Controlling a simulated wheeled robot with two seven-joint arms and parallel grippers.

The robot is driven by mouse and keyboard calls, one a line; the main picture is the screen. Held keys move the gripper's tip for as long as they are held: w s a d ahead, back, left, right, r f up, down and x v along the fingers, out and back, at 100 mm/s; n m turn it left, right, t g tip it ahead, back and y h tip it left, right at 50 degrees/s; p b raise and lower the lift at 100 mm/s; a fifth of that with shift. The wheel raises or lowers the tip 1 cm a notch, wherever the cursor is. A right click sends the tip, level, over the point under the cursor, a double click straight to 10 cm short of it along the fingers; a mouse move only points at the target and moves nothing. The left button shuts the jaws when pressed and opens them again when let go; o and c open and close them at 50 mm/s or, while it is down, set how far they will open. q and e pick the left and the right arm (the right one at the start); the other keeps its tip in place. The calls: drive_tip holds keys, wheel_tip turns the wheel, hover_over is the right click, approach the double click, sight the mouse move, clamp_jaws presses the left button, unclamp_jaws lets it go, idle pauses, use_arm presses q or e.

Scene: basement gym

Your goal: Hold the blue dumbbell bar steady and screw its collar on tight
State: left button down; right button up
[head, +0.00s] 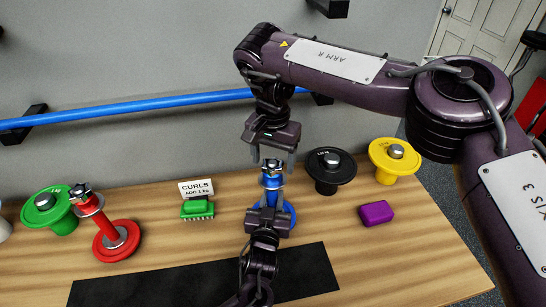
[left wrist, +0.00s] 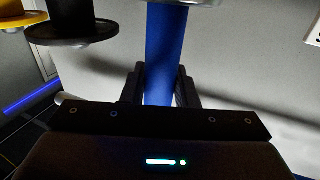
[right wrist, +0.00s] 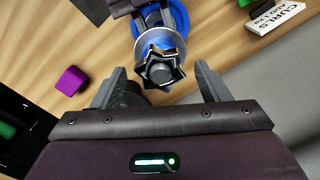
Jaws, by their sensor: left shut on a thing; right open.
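The blue dumbbell stands upright on the bench, its blue plate (head: 288,214) at the bottom. Its blue bar (left wrist: 165,55) is between the fingers of my left gripper (head: 267,212), which is shut on it from the front. A silver star-shaped collar (right wrist: 160,68) sits at the bar's top and also shows in the head view (head: 272,164). How far it is threaded on cannot be told. My right gripper (head: 272,153) points down just above the collar. It is open, with its fingers apart on either side of the collar and no visible contact.
A red dumbbell (head: 112,242) and a green weight (head: 45,208) stand left. A green brush (head: 197,209) lies before the CURLS card (head: 197,188). Black (head: 330,168) and yellow (head: 395,157) weights and a purple block (head: 376,213) are right. A black mat (head: 120,289) lies in front.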

use_arm(q)
drive_tip(key=shift+f, duration=0.1)
use_arm(e)
drive_tip(key=shift+r, duration=2.25)
drive_tip(key=shift+c, duration=0.4)
